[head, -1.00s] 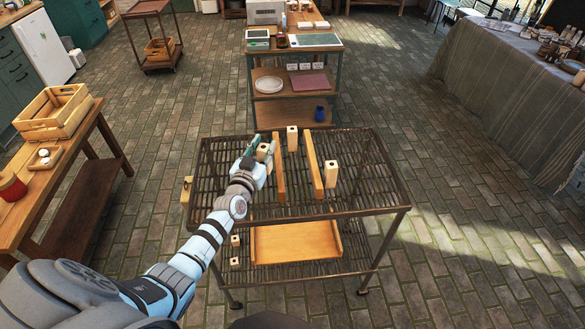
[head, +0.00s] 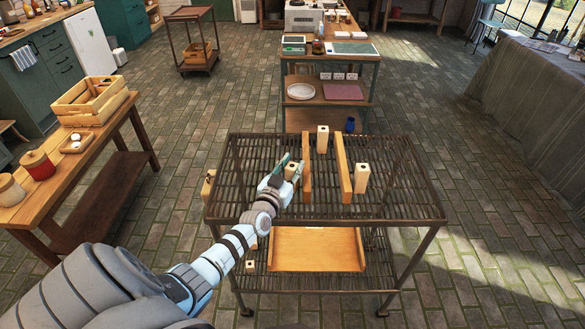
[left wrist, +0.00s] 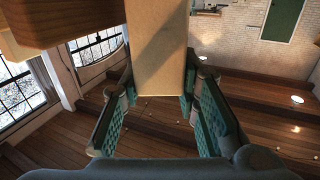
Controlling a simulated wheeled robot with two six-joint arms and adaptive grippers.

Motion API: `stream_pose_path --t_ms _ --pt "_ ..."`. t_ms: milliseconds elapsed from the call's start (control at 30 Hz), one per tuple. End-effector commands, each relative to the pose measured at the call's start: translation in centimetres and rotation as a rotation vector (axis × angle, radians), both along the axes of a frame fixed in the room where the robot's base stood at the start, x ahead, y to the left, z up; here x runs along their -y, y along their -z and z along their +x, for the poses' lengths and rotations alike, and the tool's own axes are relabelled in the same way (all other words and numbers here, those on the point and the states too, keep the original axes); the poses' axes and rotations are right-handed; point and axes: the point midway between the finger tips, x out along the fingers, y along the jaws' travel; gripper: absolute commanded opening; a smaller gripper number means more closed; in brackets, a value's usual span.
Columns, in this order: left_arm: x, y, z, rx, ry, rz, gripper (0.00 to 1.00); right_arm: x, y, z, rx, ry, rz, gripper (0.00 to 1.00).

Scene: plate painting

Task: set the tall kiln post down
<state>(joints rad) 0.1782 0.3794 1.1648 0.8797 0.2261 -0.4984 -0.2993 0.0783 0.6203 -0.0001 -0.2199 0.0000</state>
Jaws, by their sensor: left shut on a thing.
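My left gripper (head: 282,174) is shut on a pale square kiln post (head: 291,171) over the left part of the metal rack (head: 420,208). The left wrist view also shows the post (left wrist: 158,55) upright between the two green-padded fingers (left wrist: 155,115). In the head view the post is close to the left side of an upright wooden board (head: 306,168). The gripper and arm hide its lower end, so I cannot tell whether it touches the slats. My right gripper is out of view.
A second board (head: 344,170) stands right of the first. Other posts stand at the back (head: 323,138), at the right (head: 362,179) and at the rack's left edge (head: 208,184). A wooden tray (head: 316,250) is on the lower shelf. The rack's right part is free.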

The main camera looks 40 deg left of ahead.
Motion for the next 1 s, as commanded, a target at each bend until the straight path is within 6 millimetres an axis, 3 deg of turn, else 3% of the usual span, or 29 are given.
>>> stream_pose_path --t_ms 33,133,533,800,1000 --pt "0.0 0.1 0.0 0.000 0.000 0.000 0.34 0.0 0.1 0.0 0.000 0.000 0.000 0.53" --pt "0.0 0.1 0.0 0.000 0.000 0.000 0.49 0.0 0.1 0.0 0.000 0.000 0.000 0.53" --pt "0.2 -0.4 -0.6 0.000 0.000 0.001 0.49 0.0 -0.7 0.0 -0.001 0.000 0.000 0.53" --pt "1.7 -0.7 -6.5 -0.003 0.001 -0.001 0.49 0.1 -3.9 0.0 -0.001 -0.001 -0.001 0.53" --pt "2.8 -0.4 -10.7 -0.001 0.000 0.000 0.49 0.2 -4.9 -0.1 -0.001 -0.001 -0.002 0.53"
